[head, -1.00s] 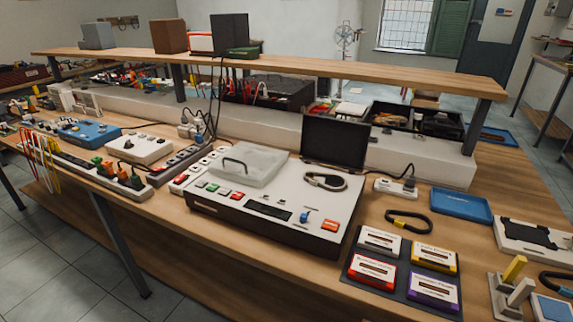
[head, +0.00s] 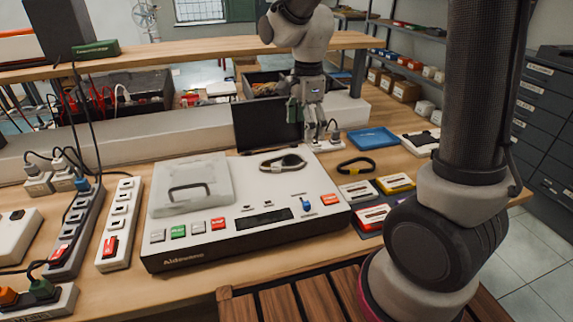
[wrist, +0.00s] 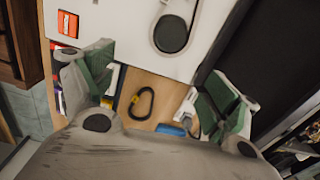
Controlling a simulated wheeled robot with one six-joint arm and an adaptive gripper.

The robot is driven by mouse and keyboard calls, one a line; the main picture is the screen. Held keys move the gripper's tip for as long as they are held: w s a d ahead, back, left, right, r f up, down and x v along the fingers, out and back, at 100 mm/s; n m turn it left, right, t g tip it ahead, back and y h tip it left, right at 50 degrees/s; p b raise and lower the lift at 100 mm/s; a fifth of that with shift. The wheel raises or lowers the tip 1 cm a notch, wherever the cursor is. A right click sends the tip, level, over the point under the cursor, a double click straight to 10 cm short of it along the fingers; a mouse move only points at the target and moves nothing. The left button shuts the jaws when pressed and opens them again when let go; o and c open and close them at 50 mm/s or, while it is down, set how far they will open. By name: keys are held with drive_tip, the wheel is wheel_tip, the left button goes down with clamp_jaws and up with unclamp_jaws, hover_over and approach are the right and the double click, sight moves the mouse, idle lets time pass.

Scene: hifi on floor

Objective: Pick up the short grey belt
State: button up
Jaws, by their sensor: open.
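A dark loop belt with a small yellow clip (head: 356,167) lies flat on the bench, right of the cassette machine. It also shows in the wrist view (wrist: 143,103), between my fingers. I cannot tell from colour which is the short grey belt. My gripper (head: 306,122) is open and empty, above the bench behind the machine's right end. In the wrist view its green-padded fingers (wrist: 158,92) are spread wide, touching neither loop.
The cassette machine (head: 240,238) has a raised dark lid (head: 267,125). Cassettes (head: 357,191) lie right of it, partly behind my arm. A blue tray (head: 373,138) and a white power strip (head: 328,145) stand behind the clipped loop. A wooden shelf (head: 350,41) crosses behind.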

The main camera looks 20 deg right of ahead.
sight(295, 159)
drive_tip(key=a+f, duration=0.1)
drive_tip(key=w+a+f, duration=0.1)
drive_tip(key=shift+a+m, duration=0.3)
drive_tip(key=shift+m, duration=0.1)
wheel_tip(295, 159, down, 7)
drive_tip(key=shift+d+f, duration=0.1)
drive_tip(key=shift+d, duration=0.05)
drive_tip(key=c, duration=0.9)
